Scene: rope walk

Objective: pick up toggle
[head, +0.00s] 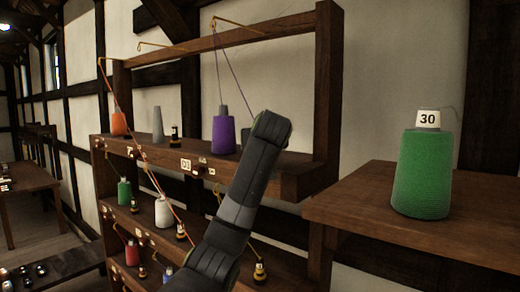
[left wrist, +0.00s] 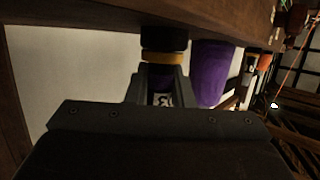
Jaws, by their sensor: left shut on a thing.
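In the left wrist view my left gripper (left wrist: 163,78) is shut on a dark toggle (left wrist: 164,39) with an orange-yellow band. The toggle is at the rack shelf beside the purple cone (left wrist: 211,72); I cannot tell whether it still touches the shelf. In the head view my left arm reaches up in front of the rack and hides the gripper's fingers and the held toggle. A similar dark toggle with a yellow band (head: 175,133) stands on the upper shelf, and another (head: 260,273) is low down. My right gripper is not in view.
The wooden rack (head: 328,90) holds several thread cones, including the purple one (head: 223,134), an orange one (head: 119,124) and a white one (head: 162,212). Threads run down from top hooks near my arm. A green cone (head: 422,180) labelled 30 stands on the right table (head: 365,206).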

